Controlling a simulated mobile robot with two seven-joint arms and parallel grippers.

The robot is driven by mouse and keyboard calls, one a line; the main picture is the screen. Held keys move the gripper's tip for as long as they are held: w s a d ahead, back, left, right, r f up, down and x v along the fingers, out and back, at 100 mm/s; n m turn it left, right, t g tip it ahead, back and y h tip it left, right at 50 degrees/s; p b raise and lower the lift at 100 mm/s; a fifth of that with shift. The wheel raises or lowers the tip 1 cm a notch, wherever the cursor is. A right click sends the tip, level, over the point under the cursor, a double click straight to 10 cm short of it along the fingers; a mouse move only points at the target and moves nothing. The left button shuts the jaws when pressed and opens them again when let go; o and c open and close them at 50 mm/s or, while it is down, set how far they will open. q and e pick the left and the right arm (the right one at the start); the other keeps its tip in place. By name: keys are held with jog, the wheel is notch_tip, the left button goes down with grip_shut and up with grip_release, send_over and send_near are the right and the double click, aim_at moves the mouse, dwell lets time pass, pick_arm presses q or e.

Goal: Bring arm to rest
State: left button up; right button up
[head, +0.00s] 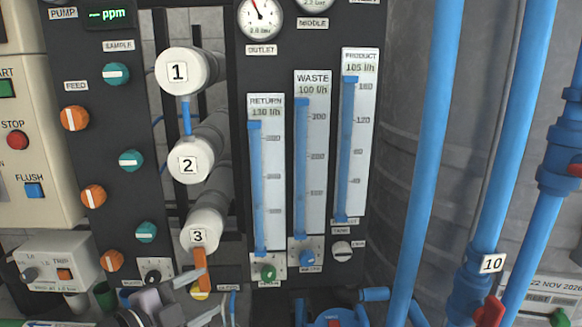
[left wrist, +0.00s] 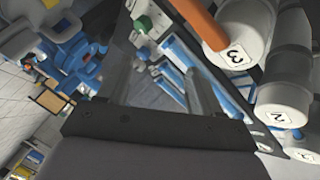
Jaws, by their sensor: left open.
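My left gripper (head: 194,284) is low in the head view, just below the cylinder marked 3 (head: 202,230). Its jaws are open, and I see nothing held between them. In the left wrist view the two fingers of my left gripper (left wrist: 160,85) point toward the rack, with flow meter tubes visible beyond them. An orange pipe (head: 201,268) under cylinder 3 is right beside the fingertips in the head view; whether they touch, I cannot tell. My right gripper is not in view.
Cylinder 2 (head: 190,160) and cylinder 1 (head: 180,72) stick out above. A dark panel with orange and teal knobs (head: 75,118) stands left. Flow meters (head: 268,185) stand right of the cylinders. Thick blue pipes (head: 428,150) run upright at right. A control box (head: 55,262) sits lower left.

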pick_arm(q)
jog(key=s+d+f+n+y, duration=0.2)
jog(key=s+f+n, duration=0.6)
jog(key=f, duration=0.5)
jog(key=s+a+f+n+g+y, duration=0.1)
jog(key=s+a+f+n+y, duration=0.1)
jog(key=s+f, duration=0.4)
jog(key=s+a+f+n+g+y, duration=0.1)
jog(key=s+a+f+n+y, duration=0.1)
jog(key=s+a+f+n, duration=0.2)
jog(key=s+f+n, duration=0.2)
jog(key=s+f, duration=0.1)
jog(key=s, duration=0.1)
jog(key=shift+s+g+y, duration=0.25)
jog(key=shift+g+y, duration=0.05)
jog(key=shift+y, duration=0.1)
jog(key=shift+f, duration=0.15)
